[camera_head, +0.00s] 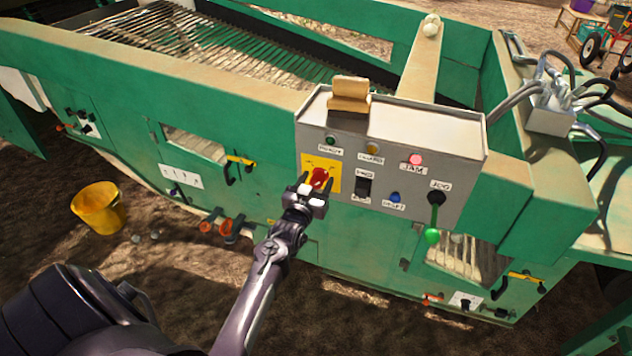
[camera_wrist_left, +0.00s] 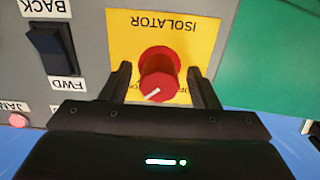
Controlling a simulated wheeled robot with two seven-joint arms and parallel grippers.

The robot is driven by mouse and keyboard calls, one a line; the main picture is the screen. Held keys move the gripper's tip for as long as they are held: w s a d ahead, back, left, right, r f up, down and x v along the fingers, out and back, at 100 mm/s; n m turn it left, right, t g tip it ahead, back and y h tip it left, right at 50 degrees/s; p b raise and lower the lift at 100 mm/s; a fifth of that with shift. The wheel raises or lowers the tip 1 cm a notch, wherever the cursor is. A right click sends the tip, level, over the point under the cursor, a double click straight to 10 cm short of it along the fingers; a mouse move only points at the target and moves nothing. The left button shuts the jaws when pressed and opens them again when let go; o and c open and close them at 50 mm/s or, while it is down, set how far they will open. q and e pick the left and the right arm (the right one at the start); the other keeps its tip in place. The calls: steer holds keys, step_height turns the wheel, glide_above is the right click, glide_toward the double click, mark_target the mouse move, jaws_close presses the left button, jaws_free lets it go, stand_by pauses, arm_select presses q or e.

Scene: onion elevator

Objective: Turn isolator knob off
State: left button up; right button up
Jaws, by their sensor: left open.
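The red isolator knob (camera_head: 319,178) sits on a yellow plate (camera_head: 333,163) at the left of the grey control box (camera_head: 400,150). In the left wrist view the knob (camera_wrist_left: 159,75) stands out from the yellow plate (camera_wrist_left: 200,45), which reads ISOLATOR upside down. A white pointer line on the knob lies at a slant. My left gripper (camera_head: 312,190) is in front of the knob. In the wrist view its open fingers (camera_wrist_left: 163,85) are on either side of the knob, with small gaps visible. My right gripper is not in view.
A black FWD/BACK switch (camera_head: 363,187) is beside the plate, with a blue button (camera_head: 395,197) and a JOG lever (camera_head: 434,215) further right. A wooden block (camera_head: 349,95) rests on the box. A yellow bucket (camera_head: 99,207) stands on the ground at left.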

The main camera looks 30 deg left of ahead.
arm_select(q)
steer(key=shift+c, duration=0.3)
steer(key=c, duration=0.9)
steer(key=shift+n, duration=0.3)
steer(key=n+p, duration=0.1)
steer(key=n, duration=0.2)
steer(key=shift+r+n, duration=0.1)
steer(key=shift+n, duration=0.2)
steer(key=n+p, duration=0.1)
steer(key=n, duration=0.3)
steer(key=n+p, duration=0.1)
steer(key=n, duration=0.4)
steer(key=shift+n+p, duration=0.45)
steer(key=shift+n, duration=1.85)
